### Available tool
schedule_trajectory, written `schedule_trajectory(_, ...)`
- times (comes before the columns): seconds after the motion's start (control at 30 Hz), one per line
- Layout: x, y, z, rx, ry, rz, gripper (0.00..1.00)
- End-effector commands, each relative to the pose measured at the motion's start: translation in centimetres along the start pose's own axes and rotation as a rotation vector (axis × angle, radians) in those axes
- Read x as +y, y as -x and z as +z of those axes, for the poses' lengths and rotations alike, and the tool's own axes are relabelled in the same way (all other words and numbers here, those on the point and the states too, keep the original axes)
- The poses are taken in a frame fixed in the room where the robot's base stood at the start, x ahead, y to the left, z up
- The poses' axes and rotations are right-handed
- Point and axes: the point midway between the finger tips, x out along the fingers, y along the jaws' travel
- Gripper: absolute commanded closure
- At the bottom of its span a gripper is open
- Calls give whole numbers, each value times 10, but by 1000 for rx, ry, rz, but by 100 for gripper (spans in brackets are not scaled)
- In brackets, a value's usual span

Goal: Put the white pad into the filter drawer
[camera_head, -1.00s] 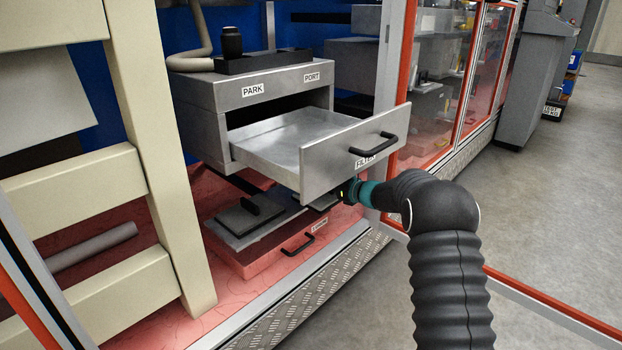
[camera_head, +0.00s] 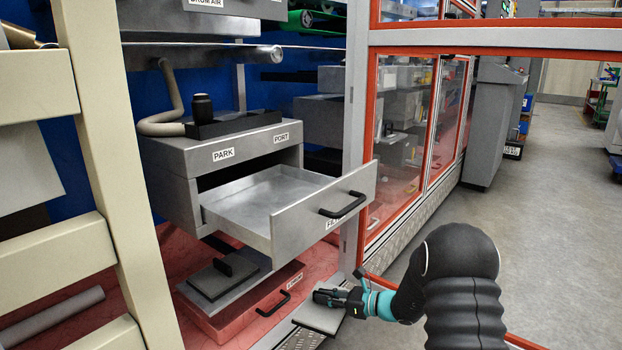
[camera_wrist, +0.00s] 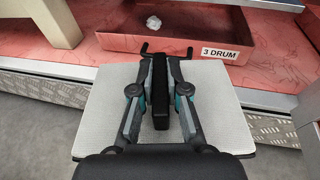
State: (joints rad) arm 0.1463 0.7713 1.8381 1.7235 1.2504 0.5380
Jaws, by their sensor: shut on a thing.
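The white pad (camera_wrist: 100,105) is a flat pale sheet with a black bar handle on top. My gripper (camera_wrist: 161,75) is shut on that handle, and the pad lies flat below the fingers. In the head view my gripper (camera_head: 336,296) holds the pad (camera_head: 318,319) low, in front of the cabinet, below and to the front of the filter drawer (camera_head: 283,230). The filter drawer is pulled open and its tray looks empty. Its front has a black handle and a partly hidden label.
Below the filter drawer is a red drawer (camera_wrist: 220,33) labelled 3 DRUM, with a dark handled plate (camera_head: 228,270) above it. A grey housing (camera_head: 165,165) surrounds the filter drawer. A cream frame post (camera_head: 115,150) stands left. Red-framed glass doors (camera_head: 405,140) stand right. Floor at right is clear.

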Motion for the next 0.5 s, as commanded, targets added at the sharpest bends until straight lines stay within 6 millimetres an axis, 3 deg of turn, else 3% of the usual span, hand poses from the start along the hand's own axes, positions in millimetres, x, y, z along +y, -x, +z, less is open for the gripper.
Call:
schedule_trajectory(0.03, 13, 23, -4, 2, -13, -6, 100)
schedule_trajectory(0.23, 55, 94, -32, 0, -26, -71, 100)
schedule_trajectory(0.33, 61, 118, -39, 0, -29, -118, 100)
schedule_trajectory(0.5, 53, 141, -40, 0, -32, -166, 100)
